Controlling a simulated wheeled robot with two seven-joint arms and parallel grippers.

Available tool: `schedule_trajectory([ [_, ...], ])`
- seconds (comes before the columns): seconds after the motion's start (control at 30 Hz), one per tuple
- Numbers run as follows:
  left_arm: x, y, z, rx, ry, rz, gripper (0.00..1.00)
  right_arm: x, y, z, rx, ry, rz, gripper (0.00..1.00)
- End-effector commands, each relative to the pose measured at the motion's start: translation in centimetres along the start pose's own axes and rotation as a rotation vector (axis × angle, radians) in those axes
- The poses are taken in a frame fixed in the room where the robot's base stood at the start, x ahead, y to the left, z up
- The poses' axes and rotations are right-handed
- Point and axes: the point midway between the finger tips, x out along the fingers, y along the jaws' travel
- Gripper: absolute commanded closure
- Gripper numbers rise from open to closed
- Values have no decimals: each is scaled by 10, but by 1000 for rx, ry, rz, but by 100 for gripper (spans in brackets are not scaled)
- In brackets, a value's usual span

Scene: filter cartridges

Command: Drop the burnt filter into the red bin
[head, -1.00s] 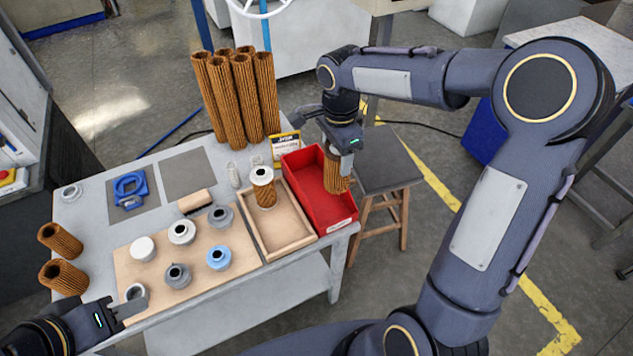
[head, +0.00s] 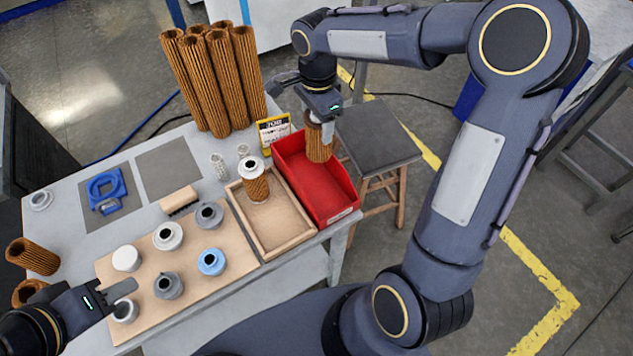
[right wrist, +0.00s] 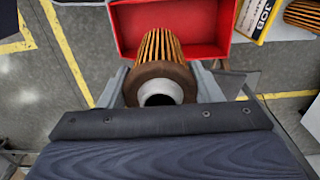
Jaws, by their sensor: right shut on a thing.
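A brown pleated filter (head: 318,140) with a dark, scorched-looking end cap is held by my right gripper (head: 322,112). The right wrist view shows the filter (right wrist: 161,52) between the two fingers (right wrist: 160,88), its round collar facing the camera. The red bin (head: 338,203) stands at the right end of the table, and the filter hangs over its far part. The bin (right wrist: 205,20) also shows beyond the filter in the wrist view. My left gripper (head: 120,300) is at the lower left, by the board's front corner. Its fingers are partly seen, and I cannot tell their opening.
A wooden tray (head: 283,240) beside the bin holds another filter (head: 256,184) with a white cap. A board (head: 205,272) carries several caps. Several tall brown filters (head: 215,85) and a yellow job card (head: 273,131) stand behind. A stool (head: 375,145) is right of the bin.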

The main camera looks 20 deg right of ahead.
Motion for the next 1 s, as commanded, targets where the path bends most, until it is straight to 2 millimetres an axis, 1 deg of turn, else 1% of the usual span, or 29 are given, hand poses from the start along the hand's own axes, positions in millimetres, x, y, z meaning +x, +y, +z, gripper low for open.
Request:
schedule_trajectory([
  [0.03, 12, -5, 6, 0, -1, 0, 64, 15, 0, 0, 0, 0, 0, 75],
  [0.07, 18, -8, 9, 0, -1, 0, 64, 21, 0, 0, 0, 0, 1, 75],
  [0.27, 42, -19, 21, 0, -1, 0, 64, 51, 0, 0, 0, 0, 0, 75],
  [0.4, 52, -24, 26, 0, -1, 0, 64, 63, 0, 0, 0, 0, 0, 75],
  [0.57, 56, -25, 28, 0, -1, 0, 64, 69, 0, 0, 0, 0, 1, 75],
  [0.67, 60, -28, 30, 0, 0, 0, 64, 76, 0, 0, 1, 0, 1, 75],
  [1.0, 84, -39, 42, 0, -1, 0, 64, 116, 0, 0, 0, 0, 1, 75],
])
